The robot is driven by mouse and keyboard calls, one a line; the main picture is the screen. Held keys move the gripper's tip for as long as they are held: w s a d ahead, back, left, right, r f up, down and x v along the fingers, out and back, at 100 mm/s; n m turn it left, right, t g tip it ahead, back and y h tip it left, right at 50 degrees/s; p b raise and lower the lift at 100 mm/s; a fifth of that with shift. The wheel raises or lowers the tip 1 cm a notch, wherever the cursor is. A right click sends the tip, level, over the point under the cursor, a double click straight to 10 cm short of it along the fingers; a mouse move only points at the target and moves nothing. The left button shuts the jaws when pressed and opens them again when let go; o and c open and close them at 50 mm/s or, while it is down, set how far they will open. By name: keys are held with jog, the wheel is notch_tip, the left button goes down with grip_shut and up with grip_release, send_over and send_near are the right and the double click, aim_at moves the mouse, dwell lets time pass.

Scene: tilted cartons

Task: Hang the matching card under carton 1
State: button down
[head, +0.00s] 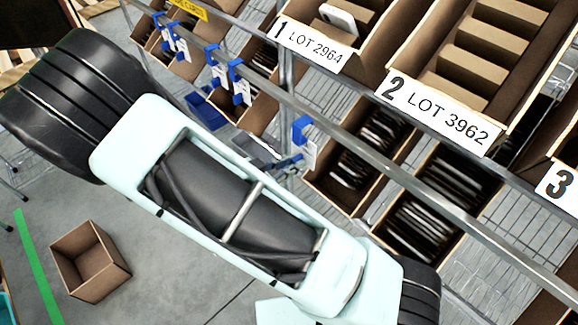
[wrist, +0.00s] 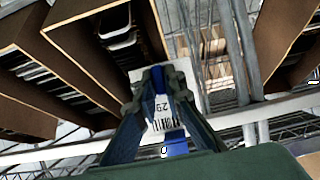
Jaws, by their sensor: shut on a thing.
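Carton 1 (head: 368,50) is tilted on the upper shelf in the head view, with the label "1 LOT 2964" (head: 310,43) on its front. My gripper (head: 296,163) is shut on a white card (head: 310,156) with a blue hook (head: 303,128), at the front rail below and near carton 1. In the wrist view the card (wrist: 163,112) sits between the fingers, showing "29" and a barcode; the remaining digits are hidden. The rail (wrist: 235,118) passes close behind the card. I cannot tell whether the hook rests on it.
Several blue-hooked cards (head: 241,92) hang on the rail to the left. Carton 2 (head: 512,112), labelled "LOT 3962", is to the right. Lower cartons (head: 345,200) with dark contents lie below the rail. An empty brown box (head: 88,262) stands on the floor.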

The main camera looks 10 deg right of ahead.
aim_at(302, 154)
jog(key=shift+w+d+b, duration=0.45)
jog(key=shift+w+d, duration=0.15)
jog(key=shift+d, duration=0.25)
jog(key=shift+w+d+b, duration=0.5)
jog(key=shift+w+d, duration=0.1)
jog(key=shift+d, duration=0.2)
jog(key=shift+w+d+b, duration=0.45)
jog(key=shift+w+d, duration=0.15)
jog(key=shift+d, duration=0.25)
jog(key=shift+f+b, duration=0.35)
jog(key=shift+f, duration=0.45)
jog(key=c, duration=1.9)
grip_release()
jog(key=shift+c, duration=0.2)
jog(key=shift+a, duration=0.1)
